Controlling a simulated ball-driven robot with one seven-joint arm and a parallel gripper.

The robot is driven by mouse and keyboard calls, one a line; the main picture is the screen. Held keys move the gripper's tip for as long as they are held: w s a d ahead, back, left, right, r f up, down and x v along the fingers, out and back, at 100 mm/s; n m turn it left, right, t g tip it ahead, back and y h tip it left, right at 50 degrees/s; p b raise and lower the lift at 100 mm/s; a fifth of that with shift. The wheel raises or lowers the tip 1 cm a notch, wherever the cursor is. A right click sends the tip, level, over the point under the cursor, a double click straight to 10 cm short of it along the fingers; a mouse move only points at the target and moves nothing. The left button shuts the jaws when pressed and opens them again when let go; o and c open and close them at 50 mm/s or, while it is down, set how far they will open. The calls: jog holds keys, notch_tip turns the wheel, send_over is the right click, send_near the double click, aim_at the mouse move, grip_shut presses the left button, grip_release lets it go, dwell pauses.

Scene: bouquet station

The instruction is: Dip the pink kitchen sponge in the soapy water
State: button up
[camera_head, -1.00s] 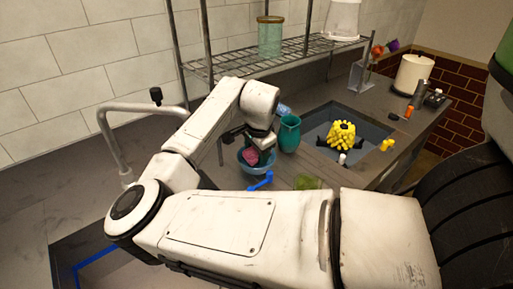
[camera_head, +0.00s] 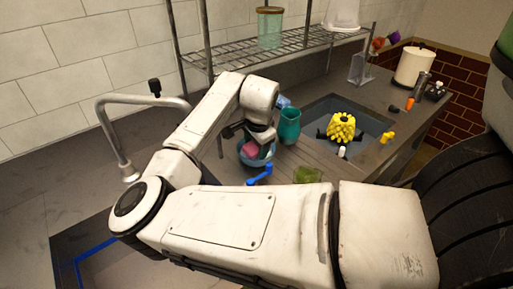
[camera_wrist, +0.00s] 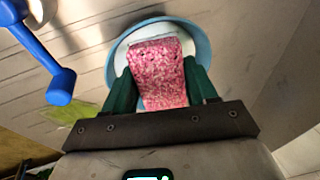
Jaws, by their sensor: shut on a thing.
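The pink kitchen sponge (camera_wrist: 158,75) is held between the two green fingers of my gripper (camera_wrist: 160,85) in the wrist view. It also shows as a small pink patch (camera_head: 250,149) under my wrist in the head view. A blue bowl (camera_wrist: 112,62) with a pale inside lies behind the sponge in the wrist view. In the head view the bowl (camera_head: 257,163) sits on the counter below my gripper. The sponge overlaps the bowl's opening in both views. Whether it touches any water is hidden, and I cannot make out the liquid.
A blue-handled thing (camera_head: 260,176) lies just in front of the bowl. A teal vase (camera_head: 289,126) stands to its right, and a green item (camera_head: 307,174) lies nearer. A sink (camera_head: 372,126) holds a yellow spiky object (camera_head: 341,127). A wire shelf (camera_head: 270,52) hangs behind.

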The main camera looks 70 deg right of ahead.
jog(key=shift+r+p, duration=2.8)
jog(key=shift+r, duration=0.65)
jog(key=shift+r+p, duration=1.8)
jog(key=shift+r, duration=0.2)
